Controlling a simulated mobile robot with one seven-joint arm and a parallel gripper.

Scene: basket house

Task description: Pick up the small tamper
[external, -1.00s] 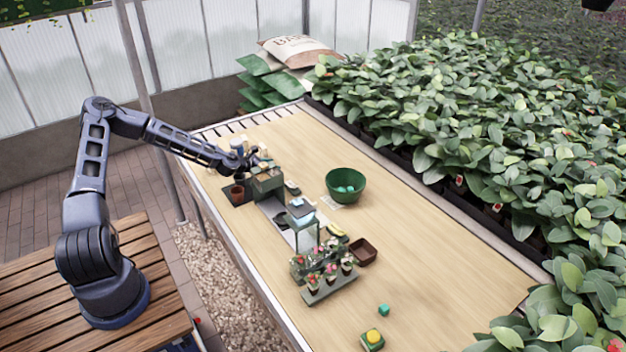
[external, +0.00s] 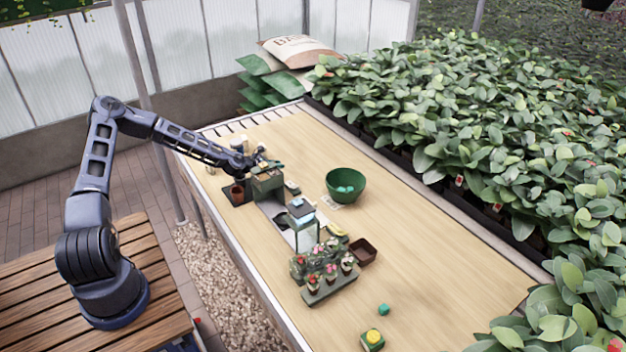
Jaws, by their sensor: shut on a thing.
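My gripper (external: 260,158) is over the far left part of the table, just above a dark green box (external: 267,181). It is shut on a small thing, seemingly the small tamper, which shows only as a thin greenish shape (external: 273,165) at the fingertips. It is too small and too hidden by the gripper to make out its form.
A brown pot (external: 237,193) stands on a dark tray left of the box. A green bowl (external: 345,185), a brown square dish (external: 362,251) and a rack of potted flowers (external: 328,279) stand to the right. The table's right side (external: 440,270) is mostly clear.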

